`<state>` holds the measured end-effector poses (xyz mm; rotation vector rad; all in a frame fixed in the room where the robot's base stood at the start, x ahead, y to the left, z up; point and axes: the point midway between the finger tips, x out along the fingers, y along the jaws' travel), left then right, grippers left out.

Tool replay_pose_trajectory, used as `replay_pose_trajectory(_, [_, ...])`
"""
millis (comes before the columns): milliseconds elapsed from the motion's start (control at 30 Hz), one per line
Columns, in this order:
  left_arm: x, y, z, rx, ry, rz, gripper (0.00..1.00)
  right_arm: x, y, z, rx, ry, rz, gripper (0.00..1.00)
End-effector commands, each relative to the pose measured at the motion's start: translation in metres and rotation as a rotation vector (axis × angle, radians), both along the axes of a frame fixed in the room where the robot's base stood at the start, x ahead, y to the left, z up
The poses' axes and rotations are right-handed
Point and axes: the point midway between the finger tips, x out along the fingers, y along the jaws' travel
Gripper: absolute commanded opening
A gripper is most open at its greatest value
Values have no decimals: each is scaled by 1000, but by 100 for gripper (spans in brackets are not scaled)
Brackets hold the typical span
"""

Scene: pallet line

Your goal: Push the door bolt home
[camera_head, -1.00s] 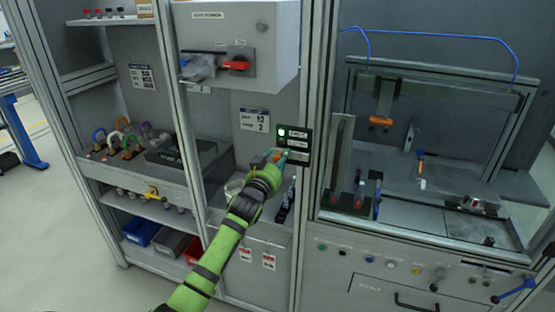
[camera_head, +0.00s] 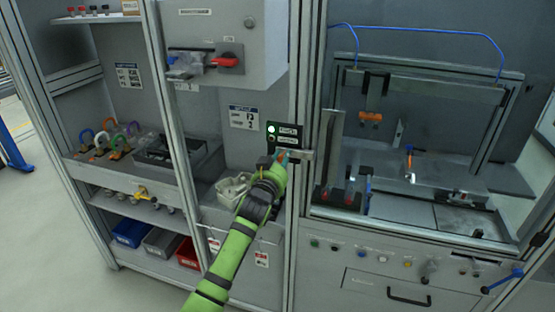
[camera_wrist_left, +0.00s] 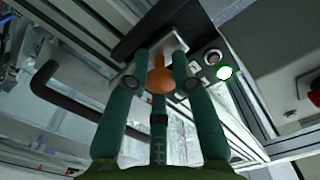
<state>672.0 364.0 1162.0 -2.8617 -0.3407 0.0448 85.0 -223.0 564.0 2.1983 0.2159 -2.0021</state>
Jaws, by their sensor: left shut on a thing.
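The door bolt (camera_head: 306,155) is a short pale metal bar beside the upright frame post, just under a small black panel (camera_head: 285,134). Its orange knob (camera_wrist_left: 160,80) shows in the left wrist view, between the teal fingers. My left gripper (camera_head: 283,158) is shut on this knob; the gripper also shows in the left wrist view (camera_wrist_left: 158,72). The fingers partly hide the knob and the bolt's left part in the head view. The bar's right end reaches across the post toward the door side. My right gripper is not in view.
A green lamp (camera_head: 271,129) is lit on the panel. A black handle (camera_wrist_left: 45,80) crosses the left of the wrist view. A glazed work cell lies right.

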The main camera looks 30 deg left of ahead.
Motion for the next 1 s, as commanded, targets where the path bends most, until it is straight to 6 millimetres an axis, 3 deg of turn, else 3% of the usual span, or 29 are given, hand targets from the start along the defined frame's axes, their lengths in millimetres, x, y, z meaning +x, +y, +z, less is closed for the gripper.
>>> replay_pose_trajectory(33, [1,-3,1,-3,-3,-6,33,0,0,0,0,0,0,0])
replay_pose_trajectory(67, [1,-3,1,-3,-3,-6,45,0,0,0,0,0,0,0])
replay_pose_trajectory(100, [1,-3,0,-3,-3,-6,50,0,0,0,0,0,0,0])
replay_pose_trajectory(533, [-6,-3,-1,-2,-1,-2,50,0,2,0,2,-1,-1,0])
replay_pose_trajectory(667, [-23,-7,-1,-2,-1,-3,50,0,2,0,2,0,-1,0])
replay_pose_trajectory(1000, [-87,-24,-1,-2,0,-4,50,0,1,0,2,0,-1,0])
